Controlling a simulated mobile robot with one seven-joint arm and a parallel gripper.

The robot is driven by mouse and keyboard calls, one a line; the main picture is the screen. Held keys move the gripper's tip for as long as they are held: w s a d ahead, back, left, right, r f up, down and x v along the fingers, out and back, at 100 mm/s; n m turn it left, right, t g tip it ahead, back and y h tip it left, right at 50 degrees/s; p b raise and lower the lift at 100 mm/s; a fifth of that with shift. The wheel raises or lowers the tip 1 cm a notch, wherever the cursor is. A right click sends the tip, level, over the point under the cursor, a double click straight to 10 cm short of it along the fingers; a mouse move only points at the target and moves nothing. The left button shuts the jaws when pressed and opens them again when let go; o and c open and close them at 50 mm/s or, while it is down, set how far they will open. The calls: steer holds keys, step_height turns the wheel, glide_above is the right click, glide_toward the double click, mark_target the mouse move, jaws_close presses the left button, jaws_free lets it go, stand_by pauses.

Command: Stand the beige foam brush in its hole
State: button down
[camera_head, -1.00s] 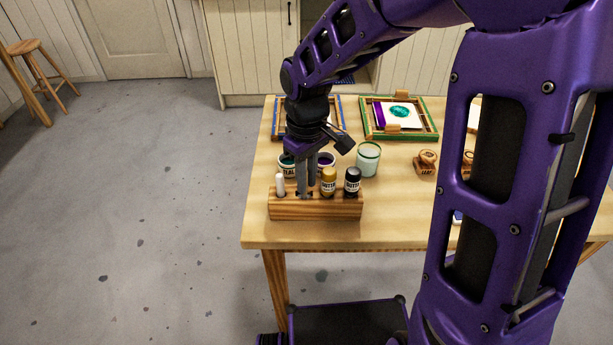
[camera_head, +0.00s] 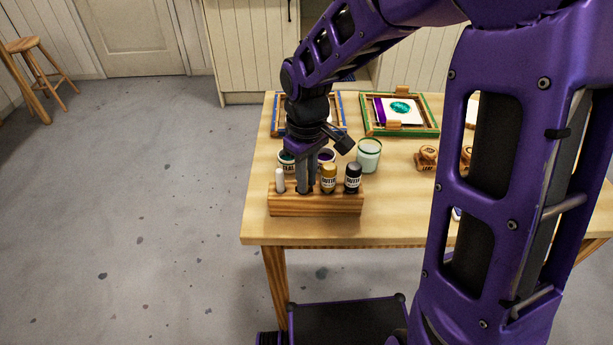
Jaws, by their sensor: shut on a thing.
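A wooden rack (camera_head: 315,205) stands near the front left corner of the table. The hole beneath the fingers is mostly hidden too.
Close behind are paint jars (camera_head: 286,161) and a pale green glass (camera_head: 369,156). Framed screens (camera_head: 428,130) lie at the back; wooden stamps (camera_head: 427,157) stand right.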

steer(key=shift+f, duration=0.1)
steer(key=c, duration=0.7)
jaws_free()
step_height(320, 180, up, 17)
steer(key=p, duration=0.3)
steer(key=shift+r+p, duration=0.2)
steer(key=shift+p, duration=0.1)
